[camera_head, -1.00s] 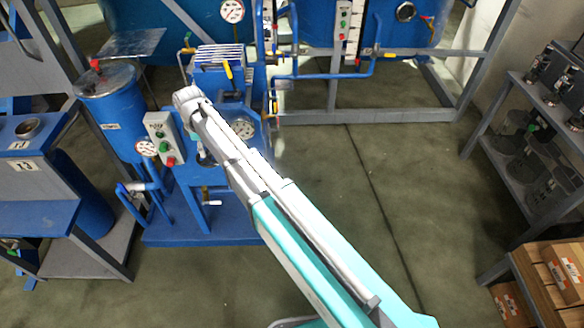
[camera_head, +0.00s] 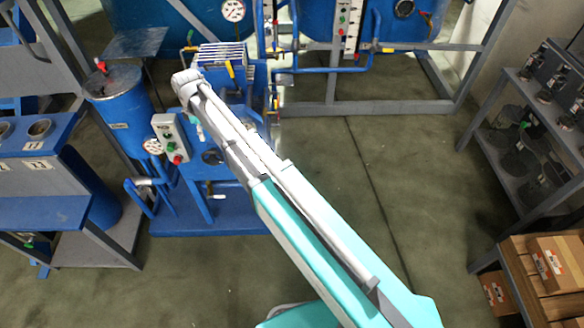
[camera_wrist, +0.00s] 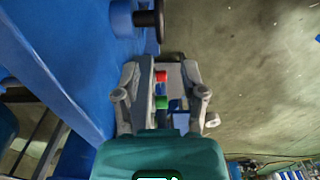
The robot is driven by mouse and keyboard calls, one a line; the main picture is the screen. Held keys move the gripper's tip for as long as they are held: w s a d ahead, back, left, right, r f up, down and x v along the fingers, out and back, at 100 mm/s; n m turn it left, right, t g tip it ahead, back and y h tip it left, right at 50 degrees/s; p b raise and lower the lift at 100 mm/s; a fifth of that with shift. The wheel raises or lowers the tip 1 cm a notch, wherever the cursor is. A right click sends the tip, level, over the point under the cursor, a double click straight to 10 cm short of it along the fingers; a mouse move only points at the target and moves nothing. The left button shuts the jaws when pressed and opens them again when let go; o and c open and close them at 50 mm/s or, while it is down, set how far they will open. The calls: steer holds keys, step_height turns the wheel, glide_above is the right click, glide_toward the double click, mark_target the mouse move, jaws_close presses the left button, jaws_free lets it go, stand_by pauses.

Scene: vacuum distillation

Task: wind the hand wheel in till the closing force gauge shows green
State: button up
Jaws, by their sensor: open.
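The blue filter press with its pack of plates (camera_head: 222,58) stands left of centre in the head view, partly covered by my arm. I cannot pick out the hand wheel with certainty. In the wrist view a black round knob or handle (camera_wrist: 148,19) on a shaft sticks out of blue metal, ahead and to the left of my gripper (camera_wrist: 163,72). My gripper is open and empty, apart from that black part. A dial gauge (camera_head: 153,146) sits beside the button box; its reading is too small to tell. My gripper's fingers are hidden in the head view.
A grey button box (camera_head: 171,138) with green and red buttons stands left of my arm, close to it. A blue tank (camera_head: 122,100) and a blue bench (camera_head: 40,170) are at left. Shelves (camera_head: 500,165) and boxes (camera_head: 550,262) stand right. The middle floor is clear.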

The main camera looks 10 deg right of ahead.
steer(key=s+d+f+m+b, duration=0.3)
steer(key=s+d+m, duration=0.1)
steer(key=d, duration=0.5)
steer(key=s+d+f+m+b, duration=0.4)
steer(key=d, duration=0.5)
steer(key=s+d+f+m+b, duration=0.3)
steer(key=s+d+m, duration=0.1)
steer(key=d, duration=0.5)
steer(key=shift+s+f, duration=0.15)
steer(key=shift+f, duration=0.1)
steer(key=shift+d, duration=0.1)
step_height(320, 180, up, 10)
steer(key=n+p, duration=1)
steer(key=n, duration=0.2)
glide_above(215, 165)
steer(key=shift+w+a+r, duration=0.2)
steer(key=shift+w, duration=0.2)
steer(key=shift+f, duration=0.2)
step_height(215, 165, down, 13)
steer(key=b, duration=1.4)
steer(key=shift+f, duration=0.2)
